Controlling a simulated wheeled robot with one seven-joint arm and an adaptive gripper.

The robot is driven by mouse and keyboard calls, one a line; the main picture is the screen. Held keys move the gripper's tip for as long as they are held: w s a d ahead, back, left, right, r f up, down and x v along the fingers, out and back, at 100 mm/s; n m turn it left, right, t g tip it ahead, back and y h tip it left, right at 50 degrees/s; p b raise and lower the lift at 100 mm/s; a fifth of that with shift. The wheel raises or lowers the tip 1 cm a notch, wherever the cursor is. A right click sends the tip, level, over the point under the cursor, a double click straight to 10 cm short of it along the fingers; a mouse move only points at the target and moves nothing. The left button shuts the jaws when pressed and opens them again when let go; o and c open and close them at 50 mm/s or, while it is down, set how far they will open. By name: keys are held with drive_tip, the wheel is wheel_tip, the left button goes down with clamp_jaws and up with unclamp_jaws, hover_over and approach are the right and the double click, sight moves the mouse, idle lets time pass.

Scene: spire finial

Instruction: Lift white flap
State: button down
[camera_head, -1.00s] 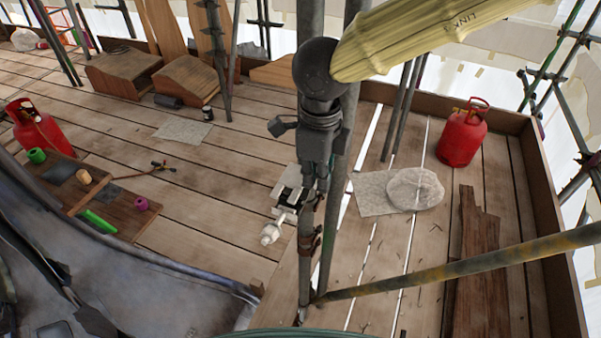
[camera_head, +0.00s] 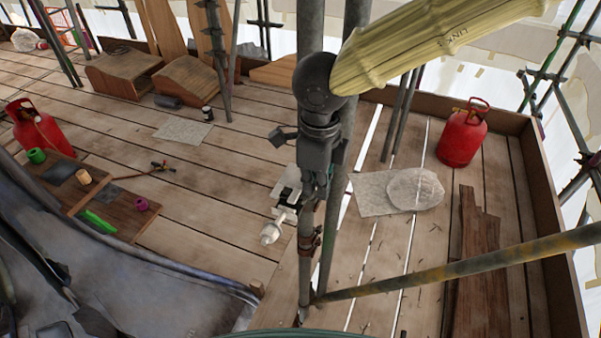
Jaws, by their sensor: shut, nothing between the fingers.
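The white flap (camera_head: 287,180) appears as a small pale plate beside the upright scaffold pole in the middle of the view. My gripper (camera_head: 312,192) points down in front of the poles, just right of the flap. It is shut and empty. Its fingertips are small and partly lost against the dark poles, so I cannot tell whether they touch the flap.
Upright poles (camera_head: 306,270) and a slanting yellowish pole (camera_head: 470,266) stand close around my gripper. Another red cylinder (camera_head: 44,130) and a tool board (camera_head: 115,210) are on the left.

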drive_tip(key=shift+f, duration=0.6)
